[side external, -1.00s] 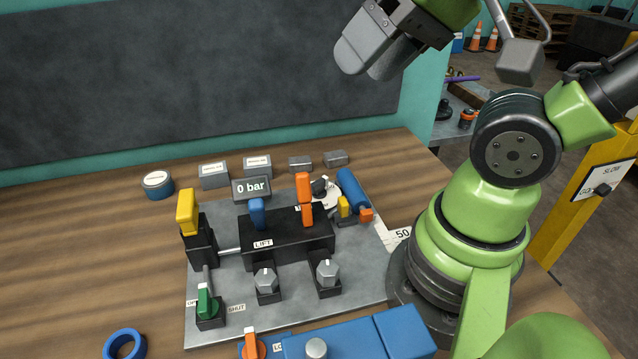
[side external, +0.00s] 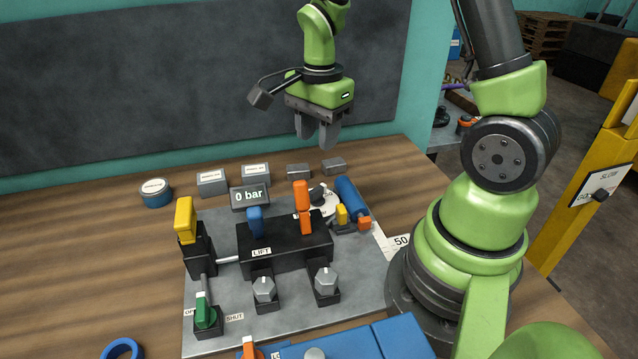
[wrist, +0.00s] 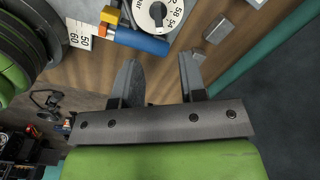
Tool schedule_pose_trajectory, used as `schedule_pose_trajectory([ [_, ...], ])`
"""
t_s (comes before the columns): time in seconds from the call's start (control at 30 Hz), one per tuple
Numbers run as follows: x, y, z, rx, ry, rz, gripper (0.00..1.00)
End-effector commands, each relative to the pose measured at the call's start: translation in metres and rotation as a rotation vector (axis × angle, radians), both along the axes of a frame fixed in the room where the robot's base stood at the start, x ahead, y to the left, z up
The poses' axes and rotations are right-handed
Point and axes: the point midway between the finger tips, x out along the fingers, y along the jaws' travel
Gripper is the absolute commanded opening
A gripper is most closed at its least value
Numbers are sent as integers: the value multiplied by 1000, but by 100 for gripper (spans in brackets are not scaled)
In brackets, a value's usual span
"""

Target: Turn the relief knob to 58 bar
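The relief knob (wrist: 157,12) is black with a white pointer mark and sits on a white numbered dial (wrist: 142,19) at the top of the wrist view, where 58 and 54 can be read. In the side view the knob (side external: 318,194) is small and partly hidden behind an orange lever. The display (side external: 250,196) reads 0 bar. My gripper (side external: 316,143) points down, open and empty, well above and behind the panel. In the wrist view my gripper (wrist: 160,62) shows a clear gap between its fingers, with the knob beyond the fingertips.
A blue cylinder (side external: 352,197) lies close beside the dial. The orange lever (side external: 302,195) and blue lever (side external: 256,222) stand up from the black valve block (side external: 285,247). Several grey blocks and a round tin (side external: 156,193) line the back of the wooden bench.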

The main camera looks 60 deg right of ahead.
Motion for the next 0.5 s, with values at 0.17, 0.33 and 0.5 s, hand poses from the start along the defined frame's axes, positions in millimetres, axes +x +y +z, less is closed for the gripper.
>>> schedule_pose_trajectory([
  [0.17,1,-6,-18,5,36,-77,38],
  [0.33,-1,-6,-39,7,42,-80,38],
  [0.5,-1,-5,-71,7,42,-79,38],
])
